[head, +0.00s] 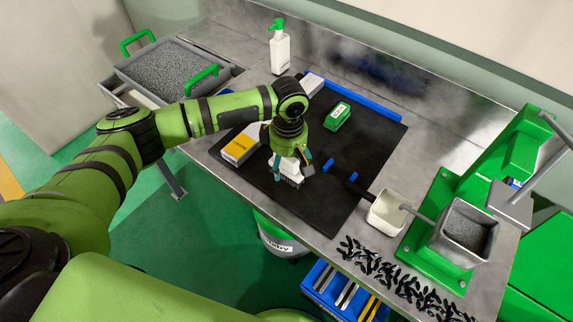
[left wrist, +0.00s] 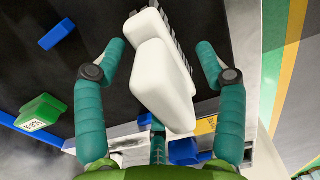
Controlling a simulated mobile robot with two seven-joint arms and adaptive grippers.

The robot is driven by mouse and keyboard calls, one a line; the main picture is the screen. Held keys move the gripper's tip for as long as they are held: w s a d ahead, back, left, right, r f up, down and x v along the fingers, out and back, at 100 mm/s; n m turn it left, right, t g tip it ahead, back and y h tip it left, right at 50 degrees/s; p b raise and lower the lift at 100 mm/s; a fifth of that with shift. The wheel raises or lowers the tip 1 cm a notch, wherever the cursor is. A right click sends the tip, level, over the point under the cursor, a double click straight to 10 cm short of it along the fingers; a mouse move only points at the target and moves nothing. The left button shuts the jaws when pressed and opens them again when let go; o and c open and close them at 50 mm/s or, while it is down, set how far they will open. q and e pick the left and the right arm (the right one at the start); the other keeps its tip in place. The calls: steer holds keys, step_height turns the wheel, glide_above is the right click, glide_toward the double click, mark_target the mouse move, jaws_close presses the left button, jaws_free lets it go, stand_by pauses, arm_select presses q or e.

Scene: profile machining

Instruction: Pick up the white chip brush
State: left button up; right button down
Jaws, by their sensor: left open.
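The white chip brush (head: 291,171) is on the black mat, partly hidden under my left gripper in the head view. In the left wrist view, the brush's rounded white body (left wrist: 160,85) lies between the teal fingers, with dark bristles at its top edge. My left gripper (head: 290,163) is over the brush with its fingers spread to either side. In the left wrist view, the gripper (left wrist: 160,52) is open, and dark gaps show between each fingertip and the brush. My right gripper is not in view.
A yellow-and-white box (head: 240,146) stands left of the brush. A green box (head: 337,116) is behind it on the mat (head: 375,135).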

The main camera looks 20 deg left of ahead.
arm_select(q)
steer(key=shift+c, duration=0.8)
steer(key=c, duration=1.1)
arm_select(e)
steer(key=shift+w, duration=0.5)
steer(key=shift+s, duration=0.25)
arm_select(q)
steer(key=shift+r, duration=0.15)
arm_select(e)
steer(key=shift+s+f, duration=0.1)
